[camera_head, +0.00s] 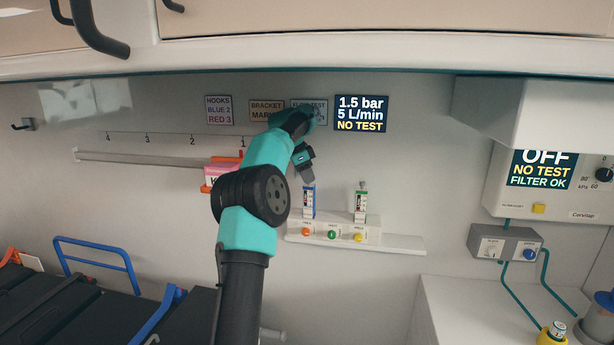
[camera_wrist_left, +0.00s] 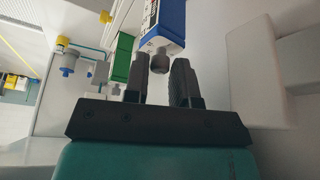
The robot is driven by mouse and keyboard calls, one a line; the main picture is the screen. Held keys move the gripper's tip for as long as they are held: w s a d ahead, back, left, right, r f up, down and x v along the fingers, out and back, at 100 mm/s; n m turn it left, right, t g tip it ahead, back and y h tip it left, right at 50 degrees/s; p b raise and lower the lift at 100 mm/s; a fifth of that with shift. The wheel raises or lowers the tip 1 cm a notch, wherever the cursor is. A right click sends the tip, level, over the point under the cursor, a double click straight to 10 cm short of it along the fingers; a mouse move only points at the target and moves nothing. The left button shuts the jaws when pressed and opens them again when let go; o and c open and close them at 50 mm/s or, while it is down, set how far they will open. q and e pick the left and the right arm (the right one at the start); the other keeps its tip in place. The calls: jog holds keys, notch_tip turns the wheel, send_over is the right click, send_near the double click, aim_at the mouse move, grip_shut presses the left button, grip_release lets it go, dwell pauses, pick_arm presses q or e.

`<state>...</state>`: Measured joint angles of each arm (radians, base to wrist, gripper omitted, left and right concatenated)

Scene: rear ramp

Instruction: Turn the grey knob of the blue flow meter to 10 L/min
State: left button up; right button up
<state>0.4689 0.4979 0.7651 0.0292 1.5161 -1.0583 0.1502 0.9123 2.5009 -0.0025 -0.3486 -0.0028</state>
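The blue flow meter (camera_head: 309,203) stands upright on a white rail on the wall in the head view. In the left wrist view its blue body (camera_wrist_left: 172,25) is at the top, with the grey knob (camera_wrist_left: 159,62) at its end. My left gripper (camera_wrist_left: 160,72) is open, with one fingertip on each side of the knob; I cannot tell whether either touches it. In the head view the gripper (camera_head: 308,178) is just above the blue meter and hides its top. The display (camera_head: 361,113) reads 1.5 bar, 5 L/min, NO TEST. My right gripper is not in view.
A green flow meter (camera_head: 360,204) stands to the right of the blue one. Below them is a white outlet block (camera_head: 371,236) with coloured buttons. A white cabinet edge (camera_head: 420,52) overhangs above. A grey wall box (camera_head: 506,246) is further right.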

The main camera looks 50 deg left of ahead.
pick_arm(q)
jog(key=o, duration=0.4)
jog(key=shift+c, duration=0.2)
jog(key=shift+r, duration=0.1)
jog(key=v, duration=0.7)
jog(key=shift+r, duration=0.15)
jog(key=shift+s, duration=0.1)
